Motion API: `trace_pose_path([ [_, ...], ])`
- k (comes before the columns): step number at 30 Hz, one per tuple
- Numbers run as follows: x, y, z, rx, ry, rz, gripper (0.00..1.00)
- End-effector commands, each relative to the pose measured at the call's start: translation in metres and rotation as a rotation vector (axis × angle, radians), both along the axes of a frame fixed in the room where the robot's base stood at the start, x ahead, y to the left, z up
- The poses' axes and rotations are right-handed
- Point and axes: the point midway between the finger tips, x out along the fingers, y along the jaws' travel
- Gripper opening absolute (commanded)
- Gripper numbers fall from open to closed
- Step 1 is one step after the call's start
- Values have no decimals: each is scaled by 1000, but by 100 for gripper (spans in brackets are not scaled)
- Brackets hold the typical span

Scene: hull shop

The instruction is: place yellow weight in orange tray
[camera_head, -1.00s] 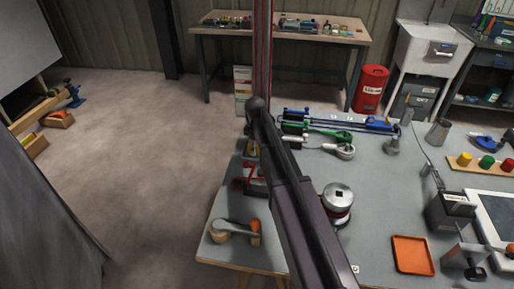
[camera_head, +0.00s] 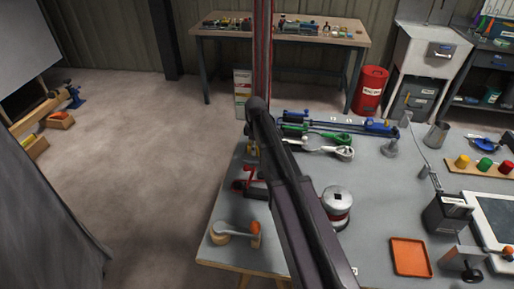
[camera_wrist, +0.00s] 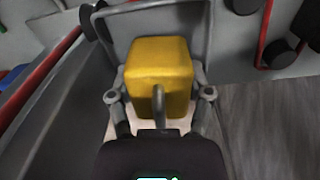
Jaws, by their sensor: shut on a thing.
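The yellow weight (camera_wrist: 158,62) fills the middle of the wrist view, a block with a grey metal loop on its near side. My gripper (camera_wrist: 160,97) has a finger on each side of it and is shut on it. The orange tray (camera_head: 411,257) lies flat and empty on the grey bench, right of my arm.
A silver and red spool (camera_head: 337,205) stands between my arm and the tray. A dark box (camera_head: 447,216) and a clamp-like tool with an orange part (camera_head: 470,254) stand close to the tray's right. The bench (camera_head: 385,190) is clear behind the tray.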

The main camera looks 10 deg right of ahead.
Motion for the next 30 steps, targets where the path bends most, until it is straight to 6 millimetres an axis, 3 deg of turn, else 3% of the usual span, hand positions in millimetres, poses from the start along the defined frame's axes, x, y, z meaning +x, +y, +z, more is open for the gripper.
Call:
trace_pose_path([
  [30,0,0,115,0,0,0,4],
])
